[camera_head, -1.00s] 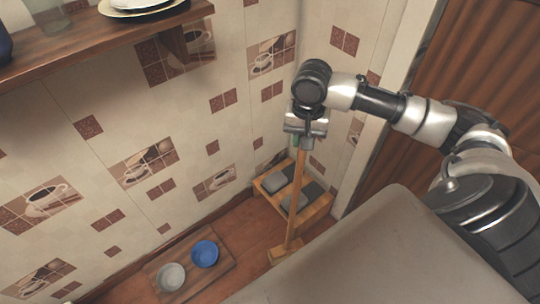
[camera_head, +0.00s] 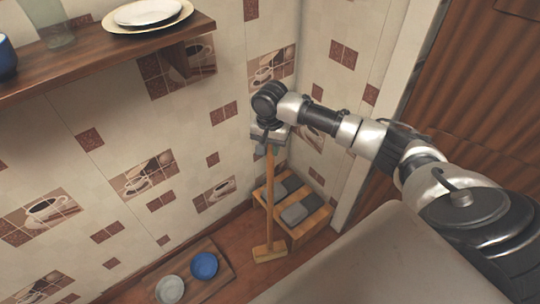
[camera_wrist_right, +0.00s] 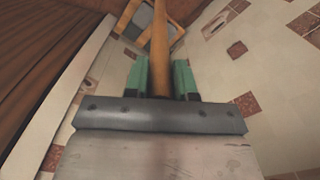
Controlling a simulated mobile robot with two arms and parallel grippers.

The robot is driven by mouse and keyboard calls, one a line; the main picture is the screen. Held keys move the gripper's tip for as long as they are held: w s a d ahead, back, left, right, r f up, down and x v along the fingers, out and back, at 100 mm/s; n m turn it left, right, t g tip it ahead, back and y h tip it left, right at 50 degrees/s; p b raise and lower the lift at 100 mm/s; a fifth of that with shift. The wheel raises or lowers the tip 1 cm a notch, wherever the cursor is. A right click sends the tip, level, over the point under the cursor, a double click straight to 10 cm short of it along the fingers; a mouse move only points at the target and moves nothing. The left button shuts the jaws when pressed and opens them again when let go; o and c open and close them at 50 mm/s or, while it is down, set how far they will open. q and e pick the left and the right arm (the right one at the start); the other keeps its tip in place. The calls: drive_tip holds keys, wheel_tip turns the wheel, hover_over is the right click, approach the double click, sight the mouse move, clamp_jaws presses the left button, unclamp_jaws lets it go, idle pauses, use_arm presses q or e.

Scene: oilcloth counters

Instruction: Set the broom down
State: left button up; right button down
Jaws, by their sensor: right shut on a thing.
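The broom (camera_head: 270,195) has a long wooden handle and a light wooden head (camera_head: 269,252) low at the floor. It stands nearly upright in front of the wooden crate, close to the tiled wall. My right gripper (camera_head: 270,144) is shut on the upper part of the handle. In the right wrist view the handle (camera_wrist_right: 160,50) runs between the green fingers of the gripper (camera_wrist_right: 161,78). Whether the head touches the floor is hard to tell. My left gripper is not in view.
A wooden crate (camera_head: 318,214) with grey items stands in the corner behind the broom. A low board (camera_head: 216,283) on the floor bears a blue bowl (camera_head: 204,265) and a grey bowl (camera_head: 169,289). A shelf (camera_head: 120,62) with plates is at upper left. A pale surface (camera_head: 370,260) fills the front.

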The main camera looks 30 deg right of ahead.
sight(270, 156)
drive_tip(key=shift+w+f, duration=0.1)
drive_tip(key=shift+f, duration=1.9)
drive_tip(key=c, duration=0.9)
unclamp_jaws()
drive_tip(key=shift+f, duration=0.15)
wheel_tip(270, 156, up, 12)
drive_tip(key=shift+r, duration=0.15)
